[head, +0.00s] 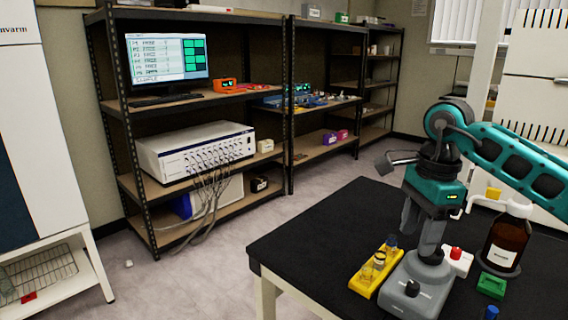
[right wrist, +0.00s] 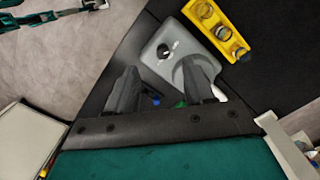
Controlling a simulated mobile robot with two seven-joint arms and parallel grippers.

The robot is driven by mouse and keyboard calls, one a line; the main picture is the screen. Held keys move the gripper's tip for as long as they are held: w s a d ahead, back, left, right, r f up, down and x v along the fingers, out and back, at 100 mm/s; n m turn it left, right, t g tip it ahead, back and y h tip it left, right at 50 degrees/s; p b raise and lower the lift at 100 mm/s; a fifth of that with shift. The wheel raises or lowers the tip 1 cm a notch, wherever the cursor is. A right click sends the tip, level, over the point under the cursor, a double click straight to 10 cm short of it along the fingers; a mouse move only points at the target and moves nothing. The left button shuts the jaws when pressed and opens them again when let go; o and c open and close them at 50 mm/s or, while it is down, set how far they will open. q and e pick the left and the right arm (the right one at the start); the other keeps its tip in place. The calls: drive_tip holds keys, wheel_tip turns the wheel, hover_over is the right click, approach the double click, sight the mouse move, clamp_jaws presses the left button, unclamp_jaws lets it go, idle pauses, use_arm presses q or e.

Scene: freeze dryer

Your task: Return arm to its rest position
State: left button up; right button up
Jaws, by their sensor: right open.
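My right arm comes in from the right in the head view, teal and dark grey. Its right gripper (head: 430,250) points down over the black table (head: 320,225), in front of or above a grey device with a black knob (head: 405,290). In the right wrist view the two dark fingers of the right gripper (right wrist: 165,85) stand apart with nothing held between them. The grey device (right wrist: 165,45) shows just beyond the fingertips; I cannot tell the exact gap. My left gripper is not seen in the head view.
A yellow rack with small vials (head: 362,284) stands left of the grey device. A brown bottle (head: 507,245), a green block (head: 492,286) and a white piece with a red button (head: 460,264) stand to the right. The table's left part is clear. Shelves (head: 205,100) line the back wall.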

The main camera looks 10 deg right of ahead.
drive_tip(key=s+a+f+m+g+y, duration=0.1)
drive_tip(key=s+a+f+y, duration=0.15)
drive_tip(key=a, duration=0.35)
drive_tip(key=s+a+f+y, duration=0.1)
drive_tip(key=a+y, duration=0.3)
drive_tip(key=a, duration=0.3)
drive_tip(key=s+a+f+m+g+y, duration=0.1)
drive_tip(key=a+f+y, duration=0.15)
drive_tip(key=a, duration=0.35)
drive_tip(key=s+a+r+m+t+y+p, duration=0.2)
drive_tip(key=a+r+m+t+y, duration=0.2)
drive_tip(key=a+m+y, duration=0.5)
drive_tip(key=w+d+f+m+t+h, duration=0.1)
drive_tip(key=d+f+m+t+h, duration=0.6)
drive_tip(key=m, duration=0.8)
drive_tip(key=w+d+f+m+t+h, duration=0.1)
drive_tip(key=d+f+m+t+h, duration=0.25)
drive_tip(key=m+t, duration=0.75)
drive_tip(key=s+d+f+m+g+h, duration=0.3)
drive_tip(key=s+f+m+g, duration=0.1)
drive_tip(key=s+f+m, duration=0.2)
drive_tip(key=s+d+f+m+g+h+p, duration=0.1)
drive_tip(key=s+d+f+m+g+h, duration=0.2)
drive_tip(key=f, duration=0.7)
drive_tip(key=s+m+g, duration=0.2)
drive_tip(key=s+m, duration=0.2)
drive_tip(key=m, duration=0.1)
drive_tip(key=shift+d+m, duration=0.3)
drive_tip(key=shift+d, duration=0.05)
drive_tip(key=shift+s+f, duration=0.1)
